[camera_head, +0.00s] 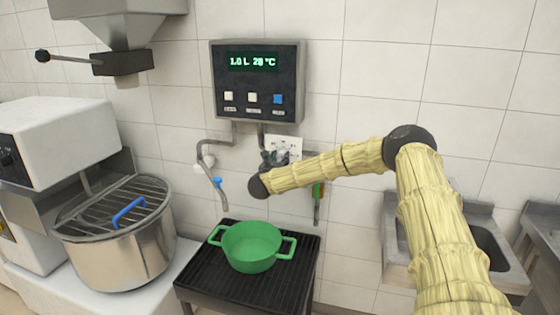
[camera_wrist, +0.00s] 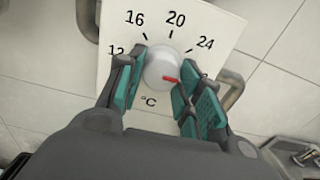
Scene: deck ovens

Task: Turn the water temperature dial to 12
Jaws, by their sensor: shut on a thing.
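The temperature dial (camera_wrist: 161,66) is a round pale grey knob on a white plate (camera_wrist: 218,28), with a scale around it reading 12, 16, 20 and 24 and °C below. Its red pointer is turned right and slightly down, past 24; the right finger hides the scale there. The left finger partly covers the 12. My gripper (camera_wrist: 160,84) has its teal-padded fingers closed on both sides of the dial. In the head view, the gripper (camera_head: 273,160) is in front of the plate (camera_head: 287,142), and the dial itself is hidden.
A black control box (camera_head: 258,80) above shows 1.0 L and apparently 28 °C, with three buttons. Pipes and a spout (camera_head: 217,182) are left of the gripper. A green pot (camera_head: 250,247) stands below on a black grate (camera_head: 290,292). A mixer bowl (camera_head: 120,250) is left, a sink (camera_head: 490,245) right.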

